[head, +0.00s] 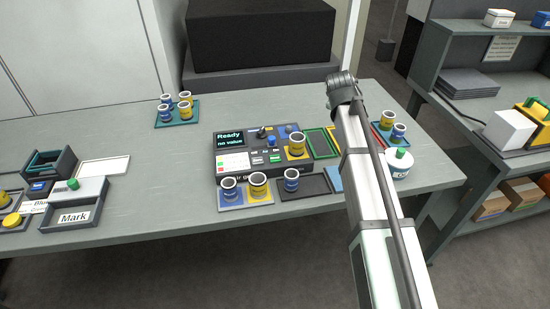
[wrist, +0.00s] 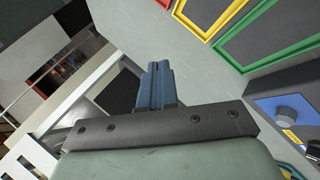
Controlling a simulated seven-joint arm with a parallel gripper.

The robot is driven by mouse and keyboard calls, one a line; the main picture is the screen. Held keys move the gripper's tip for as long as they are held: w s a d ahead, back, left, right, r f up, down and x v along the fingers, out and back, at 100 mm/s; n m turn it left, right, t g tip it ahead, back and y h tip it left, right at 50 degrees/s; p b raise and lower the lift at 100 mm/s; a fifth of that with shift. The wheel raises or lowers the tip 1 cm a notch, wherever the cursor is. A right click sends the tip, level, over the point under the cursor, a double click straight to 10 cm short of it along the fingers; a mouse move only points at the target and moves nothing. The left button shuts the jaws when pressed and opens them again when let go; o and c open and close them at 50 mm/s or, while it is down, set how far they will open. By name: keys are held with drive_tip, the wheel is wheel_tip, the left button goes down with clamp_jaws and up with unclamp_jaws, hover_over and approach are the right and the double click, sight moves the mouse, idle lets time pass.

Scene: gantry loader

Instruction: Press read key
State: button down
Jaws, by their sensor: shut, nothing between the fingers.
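A dark control console (head: 262,152) stands on the grey table. Its screen (head: 230,139) reads "Ready" and "no value". Several small keys (head: 264,154) sit to the right of the screen; their labels are too small to read, so I cannot tell which is the read key. In the wrist view my gripper (wrist: 158,72) has its blue fingers together, empty, with the tabletop beyond them. In the head view my arm reaches over the right part of the table and hides the fingertips.
Cups stand on pads (head: 233,205) before the console and on a tray (head: 177,122) behind left. Framed red, yellow and green mats (wrist: 268,28) lie near my gripper. A white container (head: 398,166) stands right of my arm. The table between the console and left trays is clear.

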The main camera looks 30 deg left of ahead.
drive_tip(key=s+a+r+n+h, duration=0.1)
drive_tip(key=s+a+n, duration=0.4)
drive_tip(key=s, duration=0.7)
wheel_tip(320, 180, up, 3)
drive_tip(key=n+h, duration=0.2)
drive_tip(key=n, duration=0.2)
hover_over(273, 160)
drive_tip(key=shift+f, duration=0.15)
drive_tip(key=shift+f, duration=4.45)
drive_tip(key=shift+f, duration=0.75)
drive_tip(key=shift+r, duration=0.8)
